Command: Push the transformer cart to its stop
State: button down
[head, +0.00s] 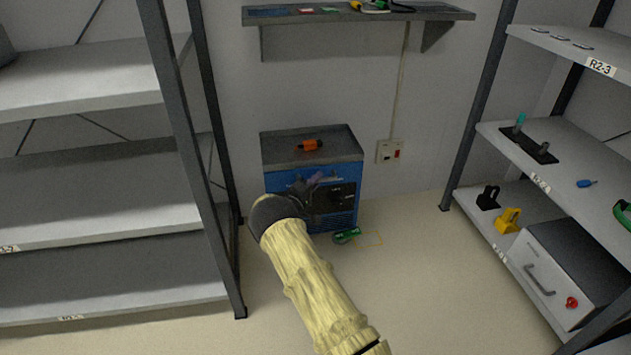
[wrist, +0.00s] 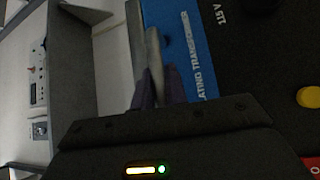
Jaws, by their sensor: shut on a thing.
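The transformer cart (head: 350,172) is a blue box with a dark grey top and a black front panel. It stands against the back wall, between the two shelf racks. In the wrist view its blue face with white lettering (wrist: 195,50) and a yellow button are close. My gripper (head: 310,184) is at the cart's front, and its fingers (wrist: 158,88) are shut on the grey bar handle (wrist: 154,48). My arm and gripper hide part of the cart's front and lower left. No stop is clearly visible.
An orange object (head: 309,145) lies on the cart top. Racks stand left (head: 110,210) and right (head: 560,150); a wall shelf (head: 350,14) hangs above. Floor at front right is clear.

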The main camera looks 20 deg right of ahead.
jog(key=c, duration=1.4)
grip_release()
jog(key=shift+a+f, duration=0.15)
jog(key=shift+a, duration=0.3)
jog(key=shift+d, duration=0.2)
jog(key=p+v, duration=0.6)
jog(key=v, duration=1.1)
jog(key=shift+a, duration=0.2)
jog(key=shift+s+f, duration=0.1)
jog(key=shift+s, duration=0.05)
